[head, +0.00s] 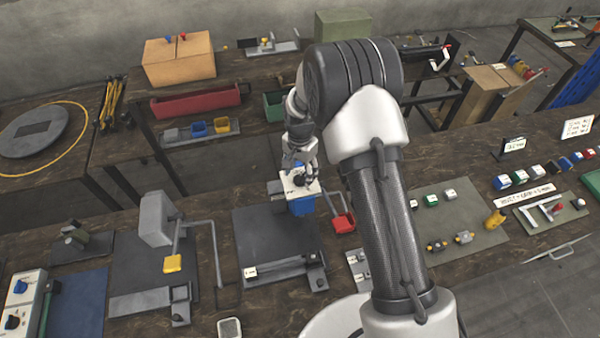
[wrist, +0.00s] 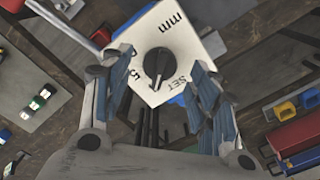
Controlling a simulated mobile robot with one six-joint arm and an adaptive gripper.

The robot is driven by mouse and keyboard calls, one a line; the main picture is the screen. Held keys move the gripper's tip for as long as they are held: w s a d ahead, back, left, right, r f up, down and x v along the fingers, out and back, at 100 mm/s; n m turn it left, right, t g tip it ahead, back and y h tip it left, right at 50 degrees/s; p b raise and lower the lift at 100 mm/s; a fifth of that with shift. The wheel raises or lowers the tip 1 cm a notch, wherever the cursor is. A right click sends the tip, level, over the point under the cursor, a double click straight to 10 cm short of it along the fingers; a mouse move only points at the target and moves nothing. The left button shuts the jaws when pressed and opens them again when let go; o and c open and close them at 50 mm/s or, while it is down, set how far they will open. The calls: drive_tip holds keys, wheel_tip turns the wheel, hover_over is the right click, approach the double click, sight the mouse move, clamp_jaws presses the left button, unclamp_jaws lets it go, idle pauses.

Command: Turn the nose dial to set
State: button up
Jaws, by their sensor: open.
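The nose dial is a black knob (wrist: 158,63) on a white plate (wrist: 188,42) marked "mm", "5" and "SET". In the wrist view it lies between the two fingers of my gripper (wrist: 160,52), which are spread apart with visible gaps on both sides. In the head view my gripper (head: 299,168) is just above the white plate (head: 312,187), which tops a blue press body (head: 302,206). The knob is too small there to read.
A dark press base (head: 265,262) lies in front, and a grey press with a yellow block (head: 172,264) stands to the left. A green mat (head: 460,215) with small parts lies right of my arm.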

drive_tip(key=shift+f, duration=0.7)
drive_tip(key=shift+c, duration=0.4)
drive_tip(key=c, duration=1)
drive_tip(key=n+b, duration=0.2)
drive_tip(key=shift+f+n, duration=0.1)
drive_tip(key=shift+n, duration=0.3)
drive_tip(key=n+b, duration=0.2)
drive_tip(key=shift+n, duration=0.3)
drive_tip(key=shift+n+b, duration=0.95)
drive_tip(key=shift+n, duration=1.35)
